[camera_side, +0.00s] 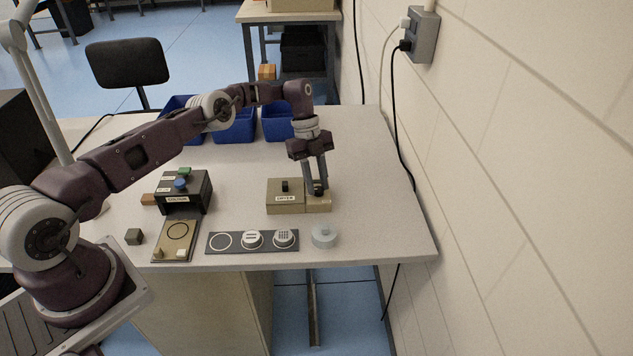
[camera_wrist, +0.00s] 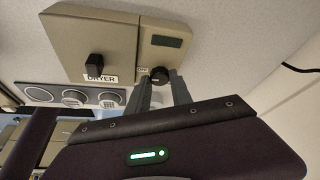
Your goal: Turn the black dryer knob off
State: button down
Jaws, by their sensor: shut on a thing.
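The dryer (camera_side: 286,207) is a beige box on the table with a label reading DRYER and a black handle (camera_side: 285,186) on its top. It also shows in the wrist view (camera_wrist: 87,30). The black dryer knob (camera_wrist: 159,75) is on the narrower panel beside the box, next to a small dark display (camera_wrist: 166,41). My gripper (camera_side: 317,190) points down over that panel from above. In the wrist view its two fingers (camera_wrist: 160,84) are shut on the knob.
A black press (camera_side: 183,193) with a blue knob stands left of the dryer. A dark strip with round badges (camera_side: 252,241) and a grey round part (camera_side: 324,236) lie in front. Blue bins (camera_side: 236,126) stand behind. The wall (camera_side: 500,150) is close on the right.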

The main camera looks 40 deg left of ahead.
jog(key=shift+a+f, duration=0.1)
jog(key=shift+f, duration=0.05)
dwell(0.3)
jog(key=c, duration=1.4)
grip_release()
jog(key=shift+c, duration=0.2)
notch_tip(320, 180, up, 10)
